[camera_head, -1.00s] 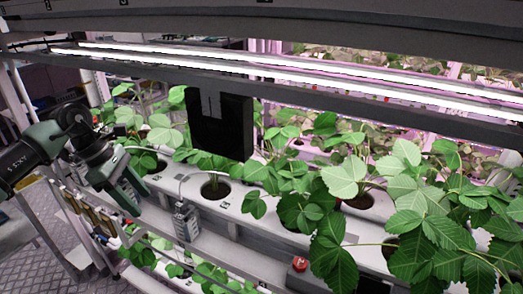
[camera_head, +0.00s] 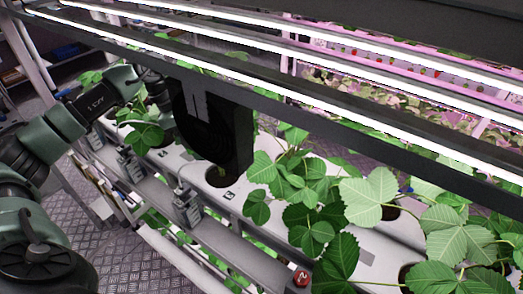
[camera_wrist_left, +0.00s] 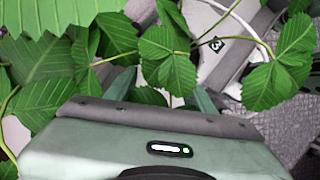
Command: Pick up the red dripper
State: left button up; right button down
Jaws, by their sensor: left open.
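A small round red piece with a white mark (camera_head: 301,278), which looks like the red dripper, is low in the head view, at the front edge of the white planting trough (camera_head: 262,232). It cannot be made out in the left wrist view. My left arm comes in from the left in the head view and reaches up to the far plants, away from the red piece; its fingertips are hidden there. In the left wrist view my left gripper (camera_wrist_left: 163,98) is open among strawberry leaves, with its fingers partly covered. Nothing is seen held. My right gripper is not in view.
Strawberry plants (camera_head: 312,205) grow along the trough. A dark block (camera_head: 215,135) hangs in front of part of it. Lit lamp bars (camera_head: 330,110) run across above. Grey boxes (camera_head: 187,208) sit along the front rail. Patterned floor (camera_head: 140,262) shows below.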

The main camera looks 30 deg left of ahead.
aim_at(258, 154)
pick_arm(q)
jog(key=w+d+p, duration=0.1)
jog(key=d, duration=0.2)
jog(key=w+d+p, duration=0.1)
jog(key=d, duration=0.1)
jog(key=w+d+p, duration=0.1)
jog(key=d, duration=0.2)
jog(key=shift+w+d+p, duration=0.3)
jog(key=shift+w+d, duration=0.05)
jog(key=d+p, duration=0.1)
jog(key=w+d+p, duration=0.1)
jog(key=d, duration=0.1)
jog(key=w+d+p, duration=0.1)
jog(key=shift+d+f, duration=0.3)
jog(key=shift+f, duration=0.25)
jog(key=shift+s+a, duration=0.1)
grip_shut()
